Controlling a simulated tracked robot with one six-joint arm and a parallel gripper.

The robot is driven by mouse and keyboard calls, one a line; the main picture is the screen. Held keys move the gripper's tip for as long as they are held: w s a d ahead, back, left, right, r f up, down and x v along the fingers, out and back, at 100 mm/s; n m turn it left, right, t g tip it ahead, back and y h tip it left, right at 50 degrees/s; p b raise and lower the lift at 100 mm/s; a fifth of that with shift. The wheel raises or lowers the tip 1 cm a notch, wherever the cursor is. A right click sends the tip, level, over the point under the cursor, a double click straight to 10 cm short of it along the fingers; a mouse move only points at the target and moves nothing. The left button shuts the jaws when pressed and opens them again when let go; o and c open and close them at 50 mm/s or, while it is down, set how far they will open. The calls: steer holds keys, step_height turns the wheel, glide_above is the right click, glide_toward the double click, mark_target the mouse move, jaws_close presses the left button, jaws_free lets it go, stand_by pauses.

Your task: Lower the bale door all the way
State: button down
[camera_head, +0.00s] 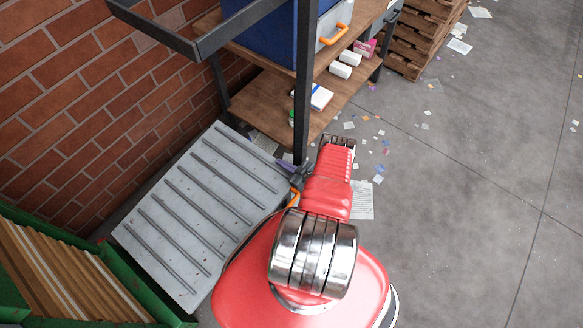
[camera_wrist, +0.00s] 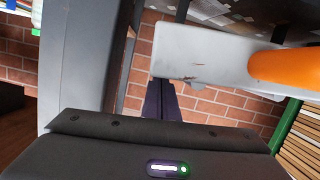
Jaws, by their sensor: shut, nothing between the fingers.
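The bale door (camera_head: 195,205) looks like a grey ribbed panel, reaching out from the green baler frame (camera_head: 120,275) towards the shelf. Its exact tilt is hard to judge from above. An orange handle (camera_head: 294,197) shows at its right edge, partly hidden by my arm. My gripper (camera_head: 284,164) is beside that edge, close to the handle, with dark purple fingers. In the wrist view, my gripper (camera_wrist: 161,98) is shut and empty, pointing at the brick wall. The door's grey edge (camera_wrist: 210,58) and the orange handle (camera_wrist: 285,68) are right of the fingers, apparently not gripped.
A wooden shelf (camera_head: 262,108) with a dark post (camera_head: 303,95) stands just beyond my gripper. It holds a blue bin (camera_head: 265,35) and small items. A brick wall (camera_head: 80,90) is on the left. Pallets (camera_head: 415,40) stand behind; the floor at right is open, with scattered paper.

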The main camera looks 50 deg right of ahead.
steer(key=shift+a+r, duration=0.15)
steer(key=shift+r, duration=1.55)
steer(key=v, duration=1)
steer(key=shift+s, duration=0.1)
